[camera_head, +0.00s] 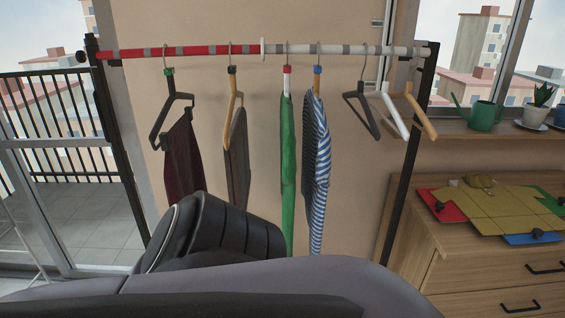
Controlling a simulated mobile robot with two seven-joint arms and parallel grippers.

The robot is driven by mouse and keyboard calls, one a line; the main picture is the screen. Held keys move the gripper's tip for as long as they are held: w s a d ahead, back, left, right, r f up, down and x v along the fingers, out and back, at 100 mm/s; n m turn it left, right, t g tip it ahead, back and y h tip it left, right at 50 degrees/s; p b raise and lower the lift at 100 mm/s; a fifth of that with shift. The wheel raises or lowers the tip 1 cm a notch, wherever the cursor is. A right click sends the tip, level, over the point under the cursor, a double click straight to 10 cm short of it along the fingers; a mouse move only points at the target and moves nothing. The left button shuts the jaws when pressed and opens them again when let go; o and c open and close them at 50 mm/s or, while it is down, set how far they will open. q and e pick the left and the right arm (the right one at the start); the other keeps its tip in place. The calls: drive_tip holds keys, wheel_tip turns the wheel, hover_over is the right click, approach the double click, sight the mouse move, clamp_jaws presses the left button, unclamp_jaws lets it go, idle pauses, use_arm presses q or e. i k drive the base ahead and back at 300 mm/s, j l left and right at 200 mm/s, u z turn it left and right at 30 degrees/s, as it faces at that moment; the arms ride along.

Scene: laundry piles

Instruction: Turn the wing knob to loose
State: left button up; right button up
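No part is clearly recognisable as the wing knob. A dark round knob-like end (81,57) also shows at the left end of the clothes rail (215,50). Their shapes are too small to tell, as is any loose or tight setting. A large grey and black arm link of mine fills the lower middle. Neither gripper shows.
Clothes on hangers, including a green garment (288,175) and a blue-striped one (319,200), hang from the red and white rail; several right hangers are empty. A green watering can (484,116) and potted plants stand on the sill. The dresser (460,262) is at right.

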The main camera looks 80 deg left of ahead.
sight(89, 40)
drive_tip(key=u, duration=3)
